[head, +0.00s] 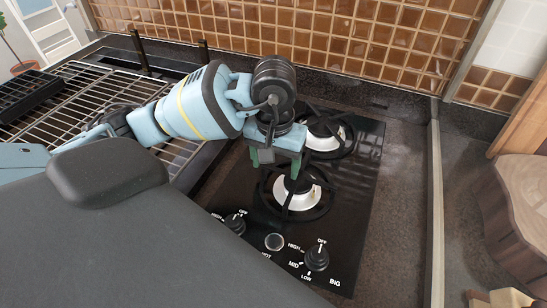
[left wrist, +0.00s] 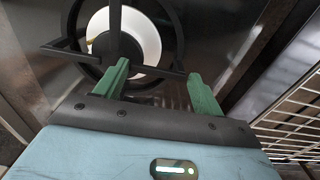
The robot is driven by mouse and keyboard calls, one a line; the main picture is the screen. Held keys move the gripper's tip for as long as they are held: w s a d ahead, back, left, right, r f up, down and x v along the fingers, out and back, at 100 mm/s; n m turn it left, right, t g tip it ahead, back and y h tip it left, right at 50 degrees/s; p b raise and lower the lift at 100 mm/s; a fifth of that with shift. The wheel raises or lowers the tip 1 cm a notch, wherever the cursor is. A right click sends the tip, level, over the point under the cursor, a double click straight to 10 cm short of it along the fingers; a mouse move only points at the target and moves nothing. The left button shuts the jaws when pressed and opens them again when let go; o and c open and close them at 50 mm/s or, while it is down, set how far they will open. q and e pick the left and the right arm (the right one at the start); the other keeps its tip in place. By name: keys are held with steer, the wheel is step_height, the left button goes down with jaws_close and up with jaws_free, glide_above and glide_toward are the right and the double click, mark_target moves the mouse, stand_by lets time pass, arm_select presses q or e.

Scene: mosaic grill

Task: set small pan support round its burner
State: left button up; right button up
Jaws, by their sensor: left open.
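Two black pan supports show in the head view, the nearer one (head: 325,203) around a white burner (head: 297,192) and the farther one (head: 350,135) at the back burner (head: 322,141). I cannot tell for certain which is the small one. My left gripper (head: 275,161) is open, pointing down just behind the nearer support, with its green fingers apart. In the left wrist view the gripper (left wrist: 160,82) has one finger overlapping a black support (left wrist: 82,50) around a white burner (left wrist: 148,42). A prong of it ends between the fingers; contact is unclear. My right gripper is not in view.
Knobs (head: 317,258) line the front of the black cooktop (head: 362,180). A wire grill (head: 90,90) lies to the left. A tiled wall (head: 300,35) closes the back. A wooden block (head: 520,215) stands at the right, past a raised ledge (head: 436,210).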

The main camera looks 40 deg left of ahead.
arm_select(q)
steer(key=shift+s+d+f, duration=0.15)
steer(key=shift+f, duration=0.3)
steer(key=shift+s+d+f, duration=0.1)
steer(key=shift+f, duration=0.3)
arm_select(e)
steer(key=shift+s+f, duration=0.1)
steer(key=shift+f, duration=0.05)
arm_select(q)
steer(key=shift+r, duration=0.25)
step_height(320, 180, up, 13)
steer(key=p, duration=0.2)
steer(key=shift+w, duration=0.35)
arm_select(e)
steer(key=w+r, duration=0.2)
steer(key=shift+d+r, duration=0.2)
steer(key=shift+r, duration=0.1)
arm_select(q)
steer(key=shift+r, duration=0.1)
